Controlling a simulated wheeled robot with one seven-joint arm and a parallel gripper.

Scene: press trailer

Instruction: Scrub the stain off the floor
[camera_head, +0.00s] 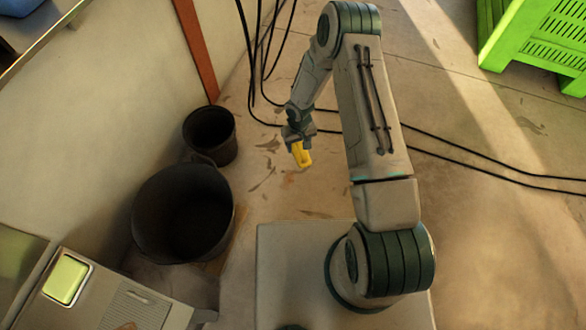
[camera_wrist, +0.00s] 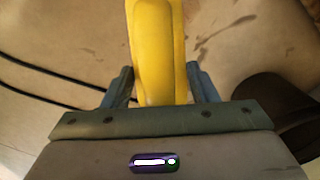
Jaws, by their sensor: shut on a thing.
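My gripper (camera_head: 299,139) is shut on a yellow object (camera_head: 301,155), which points down toward the floor. In the wrist view the yellow object (camera_wrist: 158,45) sits between the two fingers of my gripper (camera_wrist: 160,85), and its far end runs out of the picture. I cannot tell whether it touches the floor. Dark brown marks (camera_head: 264,178) lie on the floor around and below the gripper, and a streak (camera_wrist: 235,35) shows in the wrist view. Which mark is the stain I cannot tell.
A large black bucket (camera_head: 143,218) and a smaller one (camera_head: 188,128) stand left of the gripper by the wall. Black cables (camera_head: 470,163) cross the floor. A green crate (camera_head: 497,55) stands at the upper right. A counter (camera_head: 45,305) is at the lower left.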

